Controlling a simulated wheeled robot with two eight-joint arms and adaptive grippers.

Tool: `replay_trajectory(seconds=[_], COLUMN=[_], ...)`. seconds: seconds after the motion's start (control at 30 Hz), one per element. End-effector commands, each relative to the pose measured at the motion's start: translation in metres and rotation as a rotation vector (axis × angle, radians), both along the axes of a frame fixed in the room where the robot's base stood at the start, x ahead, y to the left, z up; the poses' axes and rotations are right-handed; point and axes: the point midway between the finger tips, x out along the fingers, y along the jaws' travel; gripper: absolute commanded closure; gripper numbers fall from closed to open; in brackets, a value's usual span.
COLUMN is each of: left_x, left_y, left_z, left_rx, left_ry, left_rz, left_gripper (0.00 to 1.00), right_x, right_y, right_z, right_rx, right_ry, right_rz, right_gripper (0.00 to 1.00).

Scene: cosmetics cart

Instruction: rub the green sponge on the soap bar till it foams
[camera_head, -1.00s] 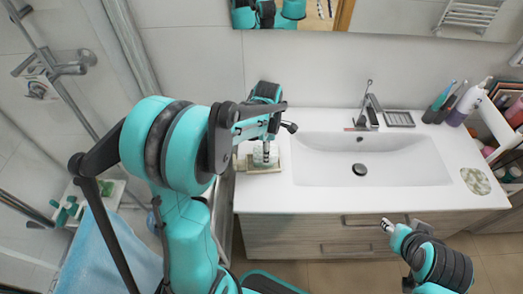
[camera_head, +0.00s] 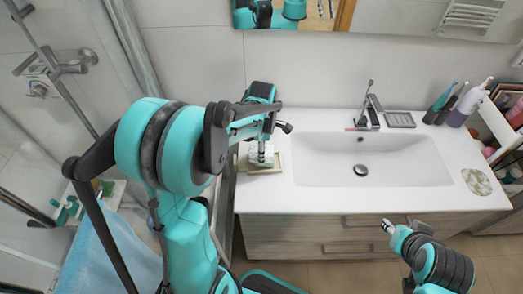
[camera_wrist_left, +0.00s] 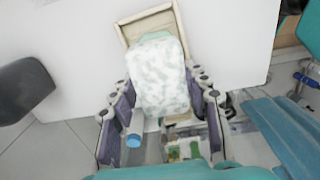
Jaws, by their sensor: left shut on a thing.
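The green sponge (camera_wrist_left: 160,75) is mottled with white foam, with green showing at its far edge. My left gripper (camera_wrist_left: 160,108) is shut on it, one finger along each side. In the head view the left gripper (camera_head: 262,150) holds the sponge (camera_head: 261,158) over the beige soap dish (camera_head: 276,168) at the counter's left end. The dish rim also shows around the sponge in the left wrist view (camera_wrist_left: 146,22). The soap bar cannot be made out; the sponge and gripper cover the dish's middle. My right gripper (camera_head: 387,226) is in front of the cabinet, its fingers too small to judge.
The sink basin (camera_head: 372,160) lies right of the dish, with a faucet (camera_head: 370,110) behind it. A grey soap tray (camera_head: 400,119) and bottles (camera_head: 468,103) stand at the back right. A round patterned mat (camera_head: 476,181) lies at the right. The counter between is clear.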

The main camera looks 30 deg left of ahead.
Motion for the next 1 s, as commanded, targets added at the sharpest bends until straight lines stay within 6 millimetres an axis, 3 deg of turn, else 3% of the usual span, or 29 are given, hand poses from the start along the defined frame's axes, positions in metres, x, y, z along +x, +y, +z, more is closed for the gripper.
replay_trajectory(seconds=[0.43, 1.0], left_x=[0.010, -0.003], left_y=[-0.020, 0.005], left_z=[0.001, -0.001], left_rx=[-0.001, -0.001], left_ry=[0.000, 0.000], left_rz=[0.000, 0.001], left_gripper=[0.77, 0.77], right_x=[0.000, 0.000], right_y=[0.000, 0.000], right_z=[0.000, -0.001], right_rx=[0.000, 0.000], right_ry=[0.000, 0.000], right_rz=[0.000, 0.000], right_gripper=[0.60, 0.60])
